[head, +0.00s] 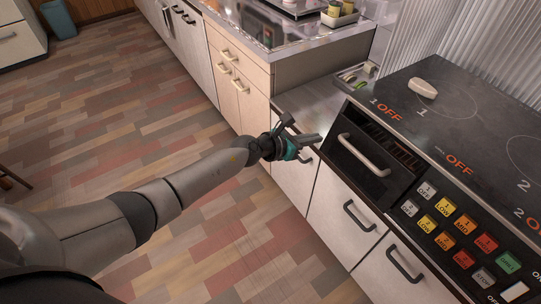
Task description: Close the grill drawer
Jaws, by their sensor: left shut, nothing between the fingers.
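The grill drawer (354,174) has a black front with a pale bar handle (364,155), below the cooktop. A dark gap with slats (393,146) shows along its upper edge, so it seems to stand partly out; how far is hard to tell. My left gripper (312,143) is shut and empty, just left of the drawer's front, in front of the neighbouring cabinet. It appears apart from the drawer. My right gripper is out of view.
The black cooktop (463,112) with a pale oval object (422,88) lies above the drawer. Coloured buttons (465,224) are to the right. White cabinets with black handles (360,216) stand below. The wooden floor (160,110) is open at left.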

